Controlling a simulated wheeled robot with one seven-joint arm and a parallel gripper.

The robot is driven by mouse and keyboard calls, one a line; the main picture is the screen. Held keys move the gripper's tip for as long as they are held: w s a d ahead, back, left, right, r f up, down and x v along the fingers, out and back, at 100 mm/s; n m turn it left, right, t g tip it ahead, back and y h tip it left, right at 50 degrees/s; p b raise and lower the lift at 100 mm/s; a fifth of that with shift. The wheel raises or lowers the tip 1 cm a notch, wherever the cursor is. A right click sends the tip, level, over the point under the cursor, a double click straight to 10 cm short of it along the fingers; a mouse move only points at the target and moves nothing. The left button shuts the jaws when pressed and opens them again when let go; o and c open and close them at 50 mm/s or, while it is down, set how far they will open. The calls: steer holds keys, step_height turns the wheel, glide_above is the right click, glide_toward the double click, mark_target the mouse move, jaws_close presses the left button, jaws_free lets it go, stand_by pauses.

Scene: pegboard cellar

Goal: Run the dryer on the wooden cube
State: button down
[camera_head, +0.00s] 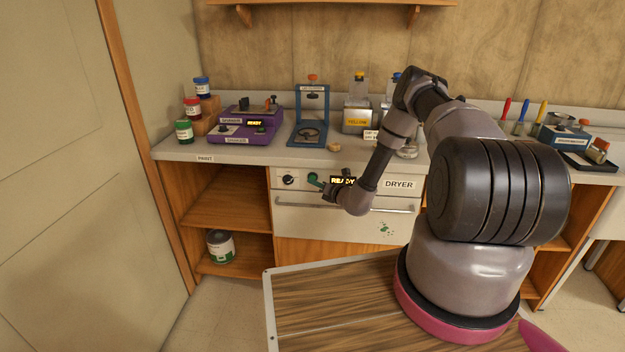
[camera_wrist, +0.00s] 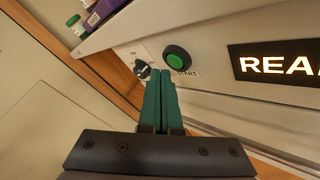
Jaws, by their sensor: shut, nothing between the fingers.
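The dryer (camera_head: 345,222) is built in under the counter, with its door shut and a long handle across it. Its display (camera_head: 343,181) reads READY, and part of that word shows in the wrist view (camera_wrist: 275,63). A dark knob (camera_head: 288,180) sits at the panel's left. In the wrist view a green START button (camera_wrist: 177,60) is just right of the fingertips, with the knob (camera_wrist: 142,70) to their left. My gripper (camera_head: 314,179) is shut and empty in front of the panel; its teal fingers (camera_wrist: 160,80) point at it. I cannot make out a wooden cube; the dryer's inside is hidden.
On the counter stand a purple machine (camera_head: 247,122) showing READY, a blue frame press (camera_head: 311,115), a yellow-labelled container (camera_head: 356,119) and a small tan piece (camera_head: 334,147). Paint jars (camera_head: 184,131) are at left. A paint can (camera_head: 220,246) sits on the low shelf.

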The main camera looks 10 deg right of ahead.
steer(key=shift+w, duration=0.1)
steer(key=shift+w+d, duration=0.1)
steer(key=shift+w, duration=0.2)
steer(key=shift+w+d, duration=0.15)
steer(key=shift+w, duration=0.3)
stand_by(1.0)
steer(key=shift+s, duration=0.1)
steer(key=shift+s+a, duration=0.25)
steer(key=shift+s, duration=0.5)
steer(key=s, duration=0.1)
steer(key=s+a, duration=0.1)
steer(key=s, duration=0.2)
steer(key=shift+s+a, duration=0.3)
steer(key=shift+s, duration=0.05)
stand_by(0.4)
